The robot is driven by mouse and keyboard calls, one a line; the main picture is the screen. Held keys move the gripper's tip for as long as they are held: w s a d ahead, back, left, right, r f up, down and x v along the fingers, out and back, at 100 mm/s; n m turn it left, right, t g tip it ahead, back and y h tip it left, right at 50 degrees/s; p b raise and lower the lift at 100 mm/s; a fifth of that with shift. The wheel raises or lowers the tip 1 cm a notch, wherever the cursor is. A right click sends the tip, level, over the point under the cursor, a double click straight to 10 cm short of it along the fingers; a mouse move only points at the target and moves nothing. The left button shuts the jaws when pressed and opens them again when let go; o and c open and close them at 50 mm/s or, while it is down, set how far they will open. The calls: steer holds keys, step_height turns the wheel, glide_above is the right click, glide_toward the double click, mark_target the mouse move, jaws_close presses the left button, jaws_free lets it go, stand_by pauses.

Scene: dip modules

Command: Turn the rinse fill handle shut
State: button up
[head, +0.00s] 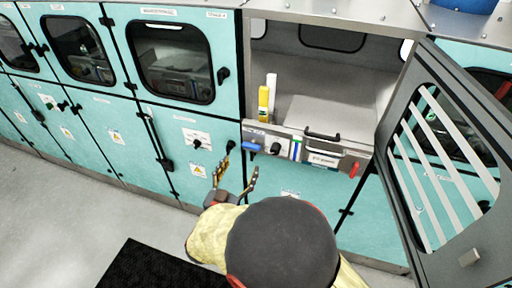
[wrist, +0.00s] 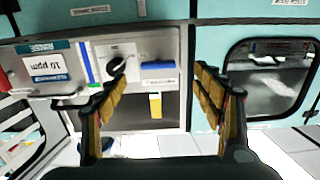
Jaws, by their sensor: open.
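A blue lever handle (head: 250,147) lies level at the left end of the grey front panel, and it also shows in the wrist view (wrist: 160,66). Its label is too small to read, so I cannot confirm it is the rinse fill handle. A black knob (head: 275,148) sits beside it and shows in the wrist view (wrist: 117,66). My gripper (head: 237,172) is open and empty, in front of and below the panel's left end. In the wrist view, the fingers (wrist: 160,82) stand apart, with the blue handle framed between their tips and no visible contact.
A red handle (head: 355,169) sits at the panel's right end, near a black drawer grip (head: 322,136). A grey windowed door (head: 445,165) stands open at the right. Yellow and white items (head: 264,98) stand inside the bay. Teal cabinets (head: 185,135) line the left; floor (head: 60,205) is clear there.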

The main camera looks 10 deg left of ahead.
mark_target(250, 148)
steer(key=w, duration=0.5)
steer(key=w+d, duration=0.1)
steer(key=w, duration=0.2)
steer(key=shift+r, duration=0.4)
steer(key=shift+s, duration=0.1)
steer(key=shift+c, duration=1.1)
steer(key=c, duration=0.9)
steer(key=shift+c, duration=0.2)
